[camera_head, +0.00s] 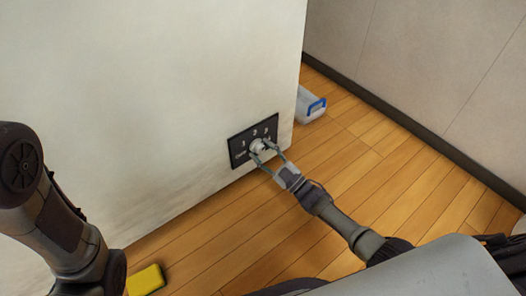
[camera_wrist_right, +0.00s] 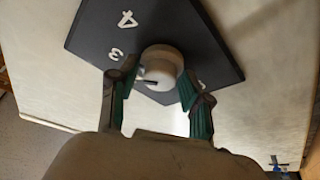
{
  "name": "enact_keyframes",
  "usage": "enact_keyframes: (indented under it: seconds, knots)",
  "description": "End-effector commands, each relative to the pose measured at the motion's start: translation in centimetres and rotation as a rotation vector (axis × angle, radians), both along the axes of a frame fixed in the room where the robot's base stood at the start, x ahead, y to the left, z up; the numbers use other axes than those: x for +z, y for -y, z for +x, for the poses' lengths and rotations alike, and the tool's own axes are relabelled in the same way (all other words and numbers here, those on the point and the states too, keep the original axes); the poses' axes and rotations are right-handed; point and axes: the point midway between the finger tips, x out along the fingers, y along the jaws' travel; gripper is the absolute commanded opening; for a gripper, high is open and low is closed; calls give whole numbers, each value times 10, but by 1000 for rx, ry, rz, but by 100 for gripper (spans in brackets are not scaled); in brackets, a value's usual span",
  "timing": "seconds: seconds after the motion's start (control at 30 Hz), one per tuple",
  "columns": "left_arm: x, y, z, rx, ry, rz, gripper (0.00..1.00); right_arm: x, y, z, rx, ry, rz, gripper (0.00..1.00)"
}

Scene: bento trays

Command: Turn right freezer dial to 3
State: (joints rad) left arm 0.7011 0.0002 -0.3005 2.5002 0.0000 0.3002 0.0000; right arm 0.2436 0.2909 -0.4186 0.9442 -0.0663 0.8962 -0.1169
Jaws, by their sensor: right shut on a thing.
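The freezer dial (camera_head: 257,146) is a round whitish knob on a dark panel (camera_head: 236,154) with white numbers, low on the pale freezer side (camera_head: 170,70). In the right wrist view the dial (camera_wrist_right: 163,62) stands out from the dark panel (camera_wrist_right: 95,30), with a dark pointer mark on its lower left side. The numbers 4 and 3 show to its upper left. My right gripper (camera_head: 266,157) is at the dial, with its fingers on either side of it; it also shows in the right wrist view (camera_wrist_right: 157,90). My left gripper is out of view; only my left arm shows.
A clear container with a blue handle (camera_head: 310,106) sits on the wooden floor behind the freezer's corner. A yellow block (camera_head: 146,280) lies on the floor at the lower left. A grey wall (camera_head: 430,70) stands at the right.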

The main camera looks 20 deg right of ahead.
Motion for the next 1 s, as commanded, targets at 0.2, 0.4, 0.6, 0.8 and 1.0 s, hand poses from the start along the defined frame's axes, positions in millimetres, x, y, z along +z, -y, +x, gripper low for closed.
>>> enact_keyframes:
  seconds: [0.2,0.4,0.6,0.8,1.0]
  knots:
    - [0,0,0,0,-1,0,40,-2,1,0,-2,-6,2,14]
    - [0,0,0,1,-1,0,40,-2,1,0,-2,-5,1,54]
    - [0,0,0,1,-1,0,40,-1,1,0,-1,-4,2,59]
    - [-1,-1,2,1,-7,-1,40,-2,2,-3,-1,-4,2,59]
    - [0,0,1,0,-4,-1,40,-13,17,-28,-1,-7,0,59]
